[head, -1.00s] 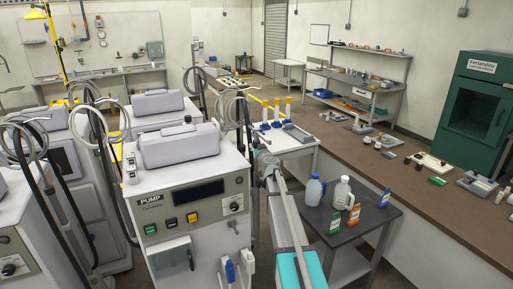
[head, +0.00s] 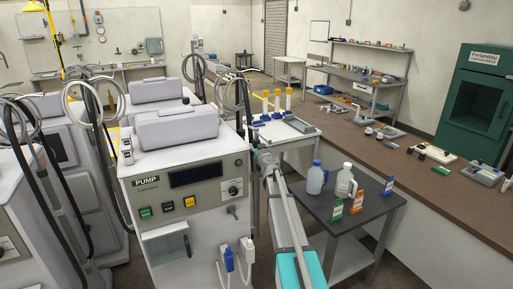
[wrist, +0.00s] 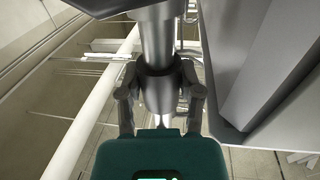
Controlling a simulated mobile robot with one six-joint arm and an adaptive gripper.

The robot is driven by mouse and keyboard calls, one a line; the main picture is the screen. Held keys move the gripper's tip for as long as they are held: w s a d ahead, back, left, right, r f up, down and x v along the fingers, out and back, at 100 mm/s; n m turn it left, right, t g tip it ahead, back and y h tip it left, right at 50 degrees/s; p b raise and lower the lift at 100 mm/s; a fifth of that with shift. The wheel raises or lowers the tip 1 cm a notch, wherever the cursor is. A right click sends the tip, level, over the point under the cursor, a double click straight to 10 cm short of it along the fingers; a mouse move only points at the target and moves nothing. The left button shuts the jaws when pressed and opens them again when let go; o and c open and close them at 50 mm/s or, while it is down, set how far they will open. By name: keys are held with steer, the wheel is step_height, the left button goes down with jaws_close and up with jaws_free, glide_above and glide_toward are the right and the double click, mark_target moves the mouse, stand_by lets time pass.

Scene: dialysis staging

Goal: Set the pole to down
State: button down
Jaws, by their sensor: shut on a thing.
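In the wrist view, a shiny grey pole (wrist: 157,42) runs down from the top edge to a dark round collar (wrist: 160,88). My gripper (wrist: 161,92) has one finger on each side of this collar and is shut on it. The pole's lower end is mostly hidden behind the collar and my gripper's green-backed body. In the head view, my arm reaches away along the right side of the front pump machine (head: 207,172), which is marked PUMP. The gripped part cannot be made out clearly there.
A grey panelled body (wrist: 265,70) stands close on the right in the wrist view. A dark side table (head: 335,212) with bottles and small boxes is right of my arm. A long brown counter (head: 440,185) runs behind it. More machines with looped hoses crowd the left.

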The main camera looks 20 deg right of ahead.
steer(key=shift+c, duration=1.3)
jaws_free()
steer(key=shift+f, duration=0.15)
steer(key=shift+r, duration=0.2)
step_height(320, 180, up, 26)
steer(key=p, duration=2.7)
steer(key=s+a, duration=0.1)
steer(key=s, duration=1.1)
steer(key=shift+s+a+r, duration=0.15)
steer(key=shift+a+r, duration=0.1)
steer(key=shift+r, duration=0.2)
